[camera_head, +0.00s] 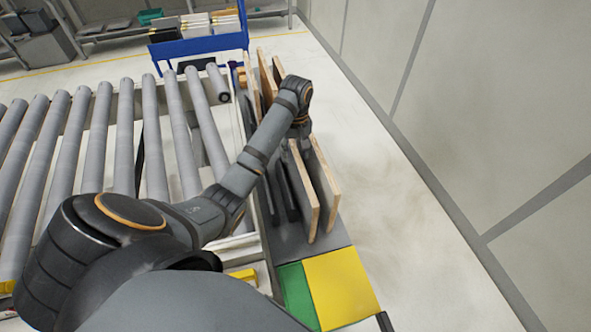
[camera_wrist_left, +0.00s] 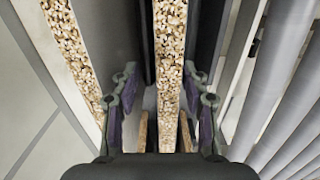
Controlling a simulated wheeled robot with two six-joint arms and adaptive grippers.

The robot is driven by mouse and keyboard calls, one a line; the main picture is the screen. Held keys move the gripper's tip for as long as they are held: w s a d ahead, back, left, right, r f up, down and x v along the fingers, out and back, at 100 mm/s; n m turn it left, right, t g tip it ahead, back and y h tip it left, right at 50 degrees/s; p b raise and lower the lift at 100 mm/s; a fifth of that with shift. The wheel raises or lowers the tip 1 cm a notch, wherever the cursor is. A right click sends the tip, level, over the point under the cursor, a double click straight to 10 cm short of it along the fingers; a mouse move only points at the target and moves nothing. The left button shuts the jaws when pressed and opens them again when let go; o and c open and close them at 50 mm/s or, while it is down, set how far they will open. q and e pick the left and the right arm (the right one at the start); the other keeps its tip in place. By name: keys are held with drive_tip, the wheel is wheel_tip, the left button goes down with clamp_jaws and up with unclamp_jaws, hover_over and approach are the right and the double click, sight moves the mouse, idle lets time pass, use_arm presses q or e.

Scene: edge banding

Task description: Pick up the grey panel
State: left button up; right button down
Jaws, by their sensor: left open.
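Several upright panels with chipboard edges stand in a rack (camera_head: 285,238). The front panels (camera_head: 304,190) have grey faces and tan edges. My left gripper (camera_head: 301,127) is over the row, partly hidden by its own arm in the head view. In the left wrist view the left gripper (camera_wrist_left: 160,84) is open, with one finger on each side of a panel's speckled edge (camera_wrist_left: 170,45). The panel is between the fingers, nearer the right one, and I cannot tell if they touch it. Another panel (camera_wrist_left: 70,40) stands left of the fingers. My right gripper is not in view.
A roller conveyor (camera_head: 125,145) runs left of the rack. A blue cart (camera_head: 200,45) stands at the back. Green (camera_head: 297,292) and yellow (camera_head: 341,287) floor patches lie in front of the rack. The floor on the right is clear up to the wall (camera_head: 480,130).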

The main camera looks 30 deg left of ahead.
sight(295, 175)
use_arm(q)
drive_tip(key=f, duration=0.1)
drive_tip(key=s+f+b, duration=0.1)
drive_tip(key=f+b, duration=0.1)
drive_tip(key=shift+s+d+f, duration=0.15)
drive_tip(key=shift+s+f, duration=0.1)
drive_tip(key=shift+f, duration=0.05)
drive_tip(key=shift+w+f+p, duration=0.15)
drive_tip(key=shift+f+p, duration=0.15)
drive_tip(key=shift+f, duration=0.4)
clamp_jaws()
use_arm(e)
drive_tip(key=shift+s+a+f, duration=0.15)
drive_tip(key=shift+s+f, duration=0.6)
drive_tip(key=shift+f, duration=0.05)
use_arm(q)
drive_tip(key=shift+w+r, duration=0.1)
